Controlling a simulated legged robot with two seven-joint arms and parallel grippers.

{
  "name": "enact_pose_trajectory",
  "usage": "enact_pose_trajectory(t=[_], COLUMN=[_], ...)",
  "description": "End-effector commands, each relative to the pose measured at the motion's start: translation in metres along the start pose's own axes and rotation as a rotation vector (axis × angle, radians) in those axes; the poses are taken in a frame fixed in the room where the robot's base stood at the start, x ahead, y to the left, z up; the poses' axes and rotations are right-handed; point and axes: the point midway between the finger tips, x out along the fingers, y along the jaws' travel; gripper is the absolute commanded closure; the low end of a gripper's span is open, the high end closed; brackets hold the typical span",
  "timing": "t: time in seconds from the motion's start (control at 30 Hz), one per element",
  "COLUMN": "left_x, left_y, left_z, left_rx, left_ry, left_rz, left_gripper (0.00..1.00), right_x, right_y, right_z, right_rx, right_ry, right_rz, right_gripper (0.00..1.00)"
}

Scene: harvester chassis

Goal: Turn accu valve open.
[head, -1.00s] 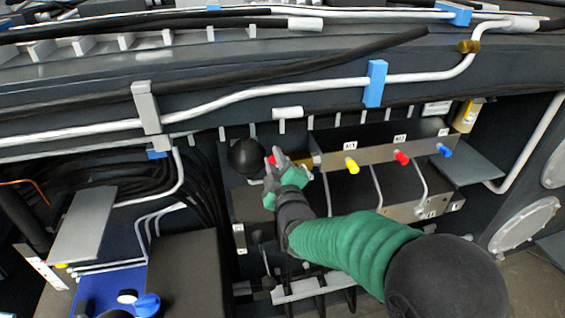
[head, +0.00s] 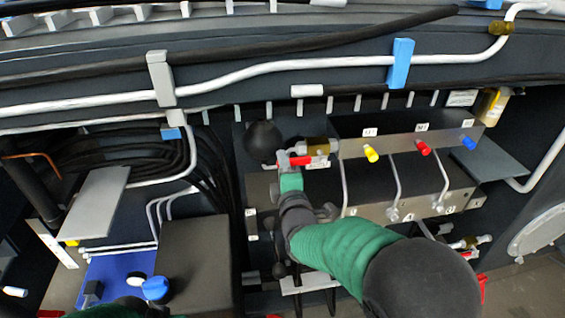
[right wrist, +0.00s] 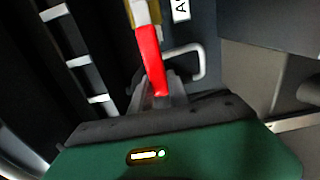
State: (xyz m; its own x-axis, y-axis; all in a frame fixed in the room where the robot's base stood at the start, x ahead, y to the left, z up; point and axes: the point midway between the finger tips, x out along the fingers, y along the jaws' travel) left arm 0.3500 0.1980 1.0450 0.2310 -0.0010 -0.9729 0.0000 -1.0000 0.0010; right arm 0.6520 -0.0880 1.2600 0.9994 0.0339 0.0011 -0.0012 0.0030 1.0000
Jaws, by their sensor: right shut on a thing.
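The accu valve is a brass fitting (head: 318,148) with a red handle (head: 300,160), at the left end of the grey valve block in the head view. My right gripper (head: 287,163) is at the handle's left end, its arm reaching up from the bottom right. In the right wrist view the red handle (right wrist: 150,60) runs down between the fingertips (right wrist: 160,92), and the gripper is shut on its end. A label starting with "A" (right wrist: 181,8) is beside the valve. My left gripper is not in view.
Yellow (head: 371,153), red (head: 423,148) and blue (head: 468,143) knobs sit along the block (head: 400,145) to the right. A black ball-shaped part (head: 263,140) is just left of the valve. Black hoses and a dark box (head: 195,265) are further left.

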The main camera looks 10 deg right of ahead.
Motion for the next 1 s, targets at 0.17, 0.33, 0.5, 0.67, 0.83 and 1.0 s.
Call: enact_pose_trajectory(t=[0.17, 0.33, 0.5, 0.67, 0.83, 1.0], left_x=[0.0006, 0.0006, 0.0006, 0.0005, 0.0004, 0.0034], left_y=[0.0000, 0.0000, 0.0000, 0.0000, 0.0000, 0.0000], left_z=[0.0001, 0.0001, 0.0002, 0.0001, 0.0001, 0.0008], left_rx=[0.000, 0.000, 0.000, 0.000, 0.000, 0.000], left_ry=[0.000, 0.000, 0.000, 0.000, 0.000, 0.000], left_rz=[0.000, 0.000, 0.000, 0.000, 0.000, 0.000], left_gripper=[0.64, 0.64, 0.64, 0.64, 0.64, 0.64], right_x=[0.0000, 0.0000, 0.0000, 0.0001, -0.0009, -0.0094], right_y=[-0.0035, -0.0037, -0.0038, -0.0026, -0.0012, -0.0019], right_z=[0.0011, 0.0012, 0.0011, 0.0008, 0.0004, -0.0001], right_rx=[-0.016, -0.018, -0.018, -0.016, -0.014, -0.013], right_ry=[-0.001, -0.001, -0.001, -0.001, 0.000, 0.001], right_rz=[-0.005, -0.006, -0.006, -0.003, -0.001, 0.000], right_gripper=[1.00, 1.00, 0.71, 0.57, 0.57, 0.57])
